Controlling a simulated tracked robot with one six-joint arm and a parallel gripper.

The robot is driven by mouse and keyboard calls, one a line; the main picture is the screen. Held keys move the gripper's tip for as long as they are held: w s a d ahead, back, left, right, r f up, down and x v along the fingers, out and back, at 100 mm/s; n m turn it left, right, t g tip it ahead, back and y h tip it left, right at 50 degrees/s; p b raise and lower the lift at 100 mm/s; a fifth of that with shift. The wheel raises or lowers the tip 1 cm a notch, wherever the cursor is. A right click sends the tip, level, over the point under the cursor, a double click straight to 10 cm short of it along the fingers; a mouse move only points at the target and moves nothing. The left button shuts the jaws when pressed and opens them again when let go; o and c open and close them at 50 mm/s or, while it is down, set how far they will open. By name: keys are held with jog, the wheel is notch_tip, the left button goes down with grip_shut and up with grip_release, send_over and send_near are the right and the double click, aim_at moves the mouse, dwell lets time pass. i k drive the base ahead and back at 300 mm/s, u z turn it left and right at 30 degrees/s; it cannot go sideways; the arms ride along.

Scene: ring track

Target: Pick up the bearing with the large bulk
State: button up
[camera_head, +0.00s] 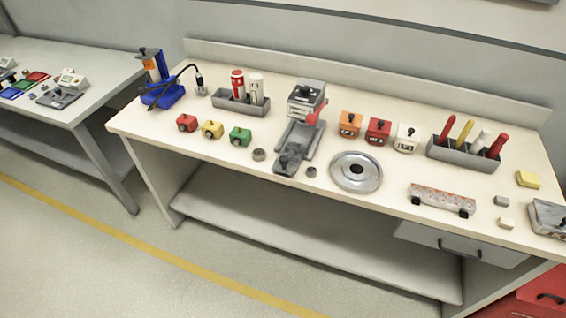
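Ring-shaped metal parts lie on the cream bench top. A small grey ring (259,154) lies left of the grey press-like device. A still smaller dark grey ring (311,172) lies just right of that device's front. A large round silver disc (356,172) with a raised rim and a dark centre lies flat further right. I cannot tell for certain from this distance which of these are bearings. The small ring on the left looks bulkier than the small one on the right. My gripper is not in view.
The grey device (297,142) with a red lever stands mid-bench. Red, yellow and green blocks (212,129) sit left; orange, red and white boxes (378,131) sit behind the disc. Tool holders (464,156) and a patterned bar (442,197) are right. The bench's front-left strip is clear.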

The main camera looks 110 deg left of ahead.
aim_at(259, 154)
jog(key=u, duration=3.6)
